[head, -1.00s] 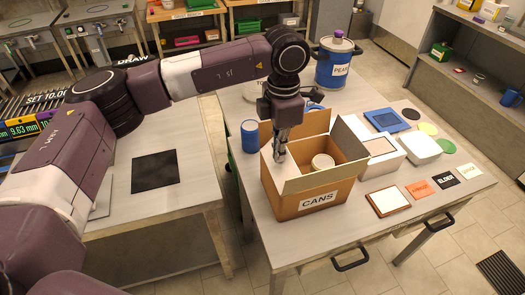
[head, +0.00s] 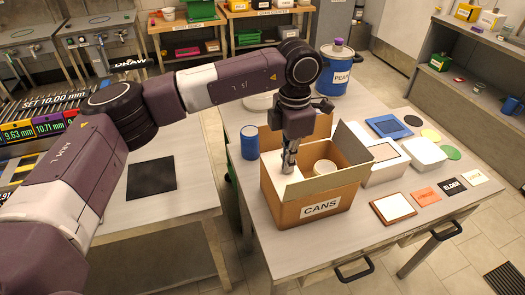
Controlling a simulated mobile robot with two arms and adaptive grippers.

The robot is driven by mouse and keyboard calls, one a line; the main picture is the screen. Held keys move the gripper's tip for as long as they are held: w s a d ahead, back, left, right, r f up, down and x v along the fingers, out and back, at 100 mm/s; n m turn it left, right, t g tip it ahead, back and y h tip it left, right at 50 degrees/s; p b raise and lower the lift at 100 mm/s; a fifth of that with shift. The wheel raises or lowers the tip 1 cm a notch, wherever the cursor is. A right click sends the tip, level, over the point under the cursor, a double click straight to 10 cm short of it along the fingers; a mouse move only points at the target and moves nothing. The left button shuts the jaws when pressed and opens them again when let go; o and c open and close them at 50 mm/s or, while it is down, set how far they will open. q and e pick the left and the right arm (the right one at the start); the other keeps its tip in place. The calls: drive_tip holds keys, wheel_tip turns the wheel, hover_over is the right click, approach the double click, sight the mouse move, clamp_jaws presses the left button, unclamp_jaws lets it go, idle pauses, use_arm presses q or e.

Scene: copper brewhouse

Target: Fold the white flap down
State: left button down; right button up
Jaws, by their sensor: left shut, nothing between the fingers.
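The brown cardboard box marked CANS (head: 290,212) stands open on the table. Its white flap (head: 273,168) is on the left side and leans inward over the opening, partly hidden by my gripper. The front flap (head: 325,183), right flap (head: 352,142) and back flap (head: 318,130) stand up. A pale round can (head: 325,167) shows inside. My left gripper (head: 288,170) is shut and empty, pointing down at the white flap; I cannot tell whether it touches. My right gripper is not in view.
A blue can (head: 250,140) stands left of the box and a blue pot (head: 335,72) behind it. A white box (head: 385,162), a white tub (head: 425,152), a framed tile (head: 393,207) and several label cards lie to the right. The front table edge is bare.

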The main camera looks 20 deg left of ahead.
use_arm(q)
drive_tip(key=shift+f+b, duration=0.4)
drive_tip(key=shift+f, duration=0.05)
wheel_tip(320, 180, up, 9)
drive_tip(key=p, duration=0.5)
idle(0.5)
wheel_tip(320, 180, up, 12)
idle(0.5)
